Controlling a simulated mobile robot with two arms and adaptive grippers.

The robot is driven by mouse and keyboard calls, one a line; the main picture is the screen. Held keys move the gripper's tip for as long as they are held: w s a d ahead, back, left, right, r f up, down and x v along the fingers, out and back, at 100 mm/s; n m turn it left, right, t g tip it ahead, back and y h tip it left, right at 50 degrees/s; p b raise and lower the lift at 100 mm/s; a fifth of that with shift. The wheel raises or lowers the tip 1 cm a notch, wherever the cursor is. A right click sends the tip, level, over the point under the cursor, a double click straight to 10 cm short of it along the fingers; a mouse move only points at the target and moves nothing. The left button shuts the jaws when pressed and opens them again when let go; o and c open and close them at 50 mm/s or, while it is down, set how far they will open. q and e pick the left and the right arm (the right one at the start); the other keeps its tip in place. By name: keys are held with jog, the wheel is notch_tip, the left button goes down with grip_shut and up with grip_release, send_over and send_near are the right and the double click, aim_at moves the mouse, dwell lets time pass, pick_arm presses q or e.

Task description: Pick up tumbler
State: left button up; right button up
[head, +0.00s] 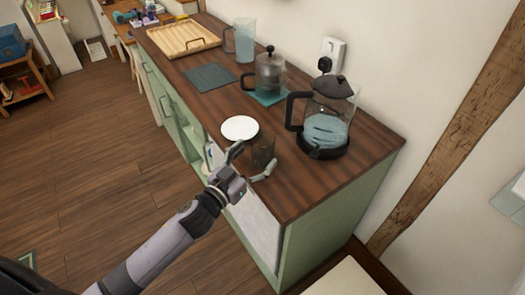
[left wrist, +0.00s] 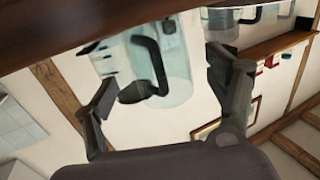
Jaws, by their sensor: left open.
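I cannot pick out the tumbler surely there. My right gripper is not in view.
A glass kettle (head: 325,118) with a black handle stands close behind the tumbler to the right. A coffee press (head: 269,75), a pitcher (head: 244,42) and a wooden tray (head: 183,39) stand farther back. The counter's right end (head: 340,170) is bare.

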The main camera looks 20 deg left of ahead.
aim_at(269, 142)
pick_arm(q)
jog(key=x, duration=0.4)
jog(key=shift+w+p, duration=0.15)
jog(key=shift+p, duration=0.15)
jog(key=shift+c, duration=0.3)
jog(key=c, duration=1.3)
